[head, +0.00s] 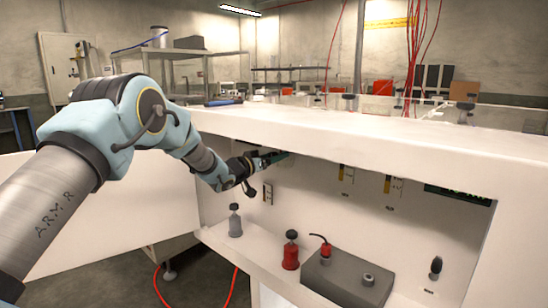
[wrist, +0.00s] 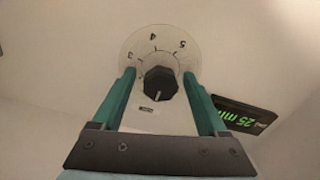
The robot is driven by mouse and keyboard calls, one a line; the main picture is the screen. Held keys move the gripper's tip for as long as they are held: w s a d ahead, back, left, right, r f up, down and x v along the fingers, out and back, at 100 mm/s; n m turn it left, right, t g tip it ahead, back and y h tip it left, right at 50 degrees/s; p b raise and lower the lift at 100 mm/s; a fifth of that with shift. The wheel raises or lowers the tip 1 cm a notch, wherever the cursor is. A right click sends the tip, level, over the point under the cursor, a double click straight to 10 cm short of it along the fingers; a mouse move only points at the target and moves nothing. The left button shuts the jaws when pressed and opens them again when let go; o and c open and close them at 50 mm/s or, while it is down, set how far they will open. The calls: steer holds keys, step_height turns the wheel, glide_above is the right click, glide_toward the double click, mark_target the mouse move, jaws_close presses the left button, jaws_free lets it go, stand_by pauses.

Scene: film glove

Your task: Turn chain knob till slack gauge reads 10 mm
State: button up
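In the wrist view a dark knob (wrist: 160,84) sits on a pale round dial (wrist: 146,42) marked 3, 4 and 5. A small label is below the knob. A black slack gauge (wrist: 243,115) with green digits sits right of the dial and appears to read 25 mm. My gripper (wrist: 159,76) has its two teal fingers apart, one on each side of the knob, with visible gaps; I see no contact. In the head view my gripper (head: 272,158) is under the white overhang near the back panel. The knob is hidden there.
The overhang (head: 350,132) is close above my wrist. A dark panel with green text (head: 459,194) is at the right.

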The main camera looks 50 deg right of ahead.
jaws_close()
stand_by(0.4)
